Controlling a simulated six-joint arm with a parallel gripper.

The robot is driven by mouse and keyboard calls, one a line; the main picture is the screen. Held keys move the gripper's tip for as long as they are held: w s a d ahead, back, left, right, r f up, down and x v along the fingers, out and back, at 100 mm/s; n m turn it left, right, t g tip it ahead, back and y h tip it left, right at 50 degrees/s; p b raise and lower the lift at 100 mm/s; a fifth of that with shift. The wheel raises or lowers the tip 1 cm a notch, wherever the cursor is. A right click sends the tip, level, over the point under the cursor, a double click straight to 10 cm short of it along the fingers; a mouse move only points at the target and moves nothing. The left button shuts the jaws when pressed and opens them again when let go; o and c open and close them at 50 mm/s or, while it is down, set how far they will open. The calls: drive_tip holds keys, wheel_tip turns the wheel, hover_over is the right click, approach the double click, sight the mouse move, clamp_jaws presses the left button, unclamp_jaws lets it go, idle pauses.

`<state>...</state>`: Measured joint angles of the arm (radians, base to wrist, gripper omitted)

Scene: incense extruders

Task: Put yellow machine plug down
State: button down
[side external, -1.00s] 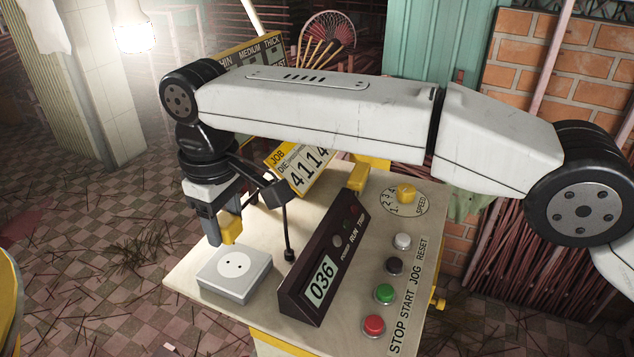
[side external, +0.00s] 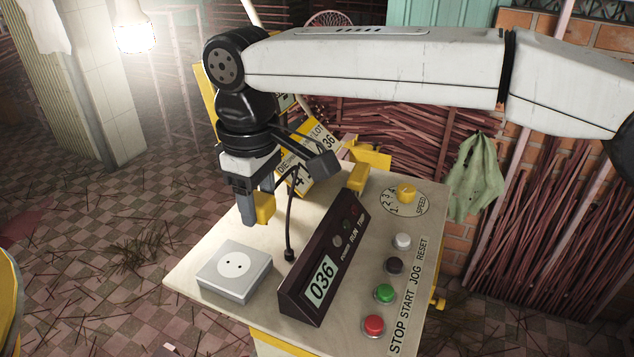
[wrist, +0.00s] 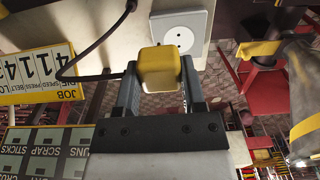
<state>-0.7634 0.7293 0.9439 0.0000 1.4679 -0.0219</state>
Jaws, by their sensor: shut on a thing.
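My gripper (side external: 253,210) is shut on the yellow machine plug (side external: 265,208), which hangs just above the tabletop. In the wrist view the plug (wrist: 160,70) sits between the two dark fingers. A white socket box (side external: 235,270) with a round two-hole face stands at the table's front left corner, in front of the gripper and apart from the plug. The socket (wrist: 180,37) also shows beyond the plug in the wrist view. A dark cable (side external: 287,215) runs by the gripper and its end (side external: 289,254) reaches down near the table.
A dark display box (side external: 325,265) reading 036 stands right of the socket. Beyond it are a speed knob (side external: 405,193) and several buttons, including red (side external: 374,324) and green (side external: 384,293). A yellow job sign (side external: 310,160) stands behind. The tabletop (side external: 205,245) is bare left of the gripper.

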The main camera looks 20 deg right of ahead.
drive_tip(key=s+d+r, duration=0.2)
drive_tip(key=s+d, duration=0.2)
drive_tip(key=d, duration=0.5)
drive_tip(key=shift+s+d+r, duration=0.3)
drive_tip(key=shift+s+r, duration=0.05)
drive_tip(key=shift+s, duration=0.05)
drive_tip(key=w+a+f, duration=0.2)
drive_tip(key=w, duration=0.1)
drive_tip(key=w+a+f, duration=0.2)
drive_tip(key=w+f, duration=0.1)
drive_tip(key=w, duration=0.1)
drive_tip(key=w+a+f, duration=0.2)
drive_tip(key=w+f, duration=0.1)
drive_tip(key=shift+w+a+f, duration=0.15)
drive_tip(key=shift+w+a, duration=0.15)
drive_tip(key=shift+a, duration=0.05)
drive_tip(key=shift+w+a+f, duration=0.25)
drive_tip(key=shift+w+f, duration=0.15)
drive_tip(key=shift+f, duration=0.1)
drive_tip(key=shift+f, duration=0.1)
